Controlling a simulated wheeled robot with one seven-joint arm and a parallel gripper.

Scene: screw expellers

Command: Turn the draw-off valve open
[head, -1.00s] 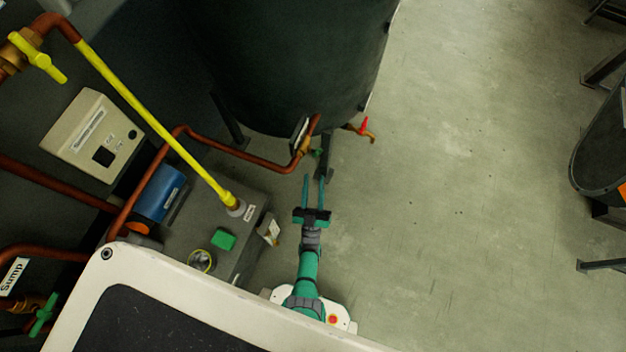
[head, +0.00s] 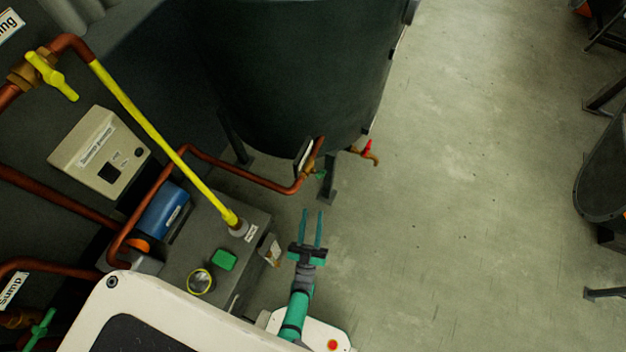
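A small brass tap with a red handle (head: 367,148) and a downward spout sticks out from the lower right side of the dark tank (head: 300,75); it looks like the draw-off valve. A second brass valve (head: 309,168) with a small green handle (head: 320,174) joins a copper pipe to the tank bottom, left of the tap. Which label belongs to which valve cannot be read. My gripper (head: 312,214) is open and empty, its two teal fingers pointing toward the tank. In the picture it is below and left of the red-handled tap, apart from both valves.
A grey box (head: 185,245) with a green block, a yellow pipe (head: 155,135) and a blue motor (head: 163,208) crowd the left. A tank leg (head: 327,187) stands between my gripper and the tank. Open floor (head: 450,200) lies to the right; another dark vessel (head: 603,180) stands at the far right.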

